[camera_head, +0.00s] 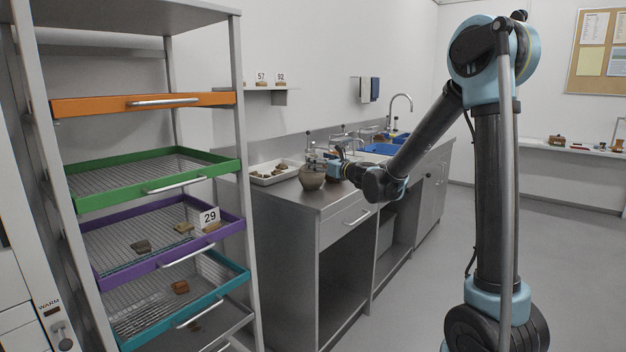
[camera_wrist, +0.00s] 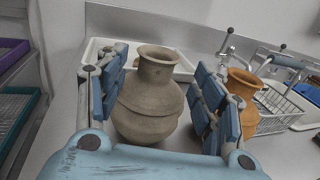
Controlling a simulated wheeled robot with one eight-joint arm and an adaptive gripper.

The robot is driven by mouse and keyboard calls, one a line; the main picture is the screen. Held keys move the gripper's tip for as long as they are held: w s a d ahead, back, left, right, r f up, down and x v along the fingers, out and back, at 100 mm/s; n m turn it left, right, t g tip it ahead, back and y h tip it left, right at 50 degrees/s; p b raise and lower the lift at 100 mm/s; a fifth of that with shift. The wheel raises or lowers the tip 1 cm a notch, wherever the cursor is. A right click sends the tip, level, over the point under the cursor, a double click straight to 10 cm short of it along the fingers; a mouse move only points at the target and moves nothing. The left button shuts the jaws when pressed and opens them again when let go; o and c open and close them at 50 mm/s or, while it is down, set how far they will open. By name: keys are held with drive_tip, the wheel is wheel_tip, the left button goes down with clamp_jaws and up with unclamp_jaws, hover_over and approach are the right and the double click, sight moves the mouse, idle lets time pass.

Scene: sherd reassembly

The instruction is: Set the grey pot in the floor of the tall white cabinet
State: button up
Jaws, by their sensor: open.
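The grey pot (camera_wrist: 150,105), a round-bellied grey-brown jar with a narrow neck and flared rim, stands upright on the steel counter. In the head view the pot (camera_head: 311,180) is near the counter's front left end. My gripper (camera_wrist: 162,85) is open, with its blue-padded fingers on either side of the pot; I cannot tell whether they touch it. In the head view my gripper (camera_head: 322,163) is at the pot and partly covers it. A white cabinet front (camera_head: 22,290) marked WARM, probably the tall white cabinet, is cut off at the left edge; its inside is not visible.
An orange pot (camera_wrist: 243,83) stands right of the grey pot, beside a wire rack (camera_wrist: 280,110). A white tray of sherds (camera_head: 272,174) lies behind the grey pot. A rack with coloured drawers (camera_head: 150,174) stands between cabinet and counter. Open floor (camera_head: 415,285) lies at right.

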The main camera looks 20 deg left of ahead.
drive_tip(key=x, duration=0.4)
drive_tip(key=shift+a, duration=0.2)
clamp_jaws()
drive_tip(key=shift+r, duration=0.1)
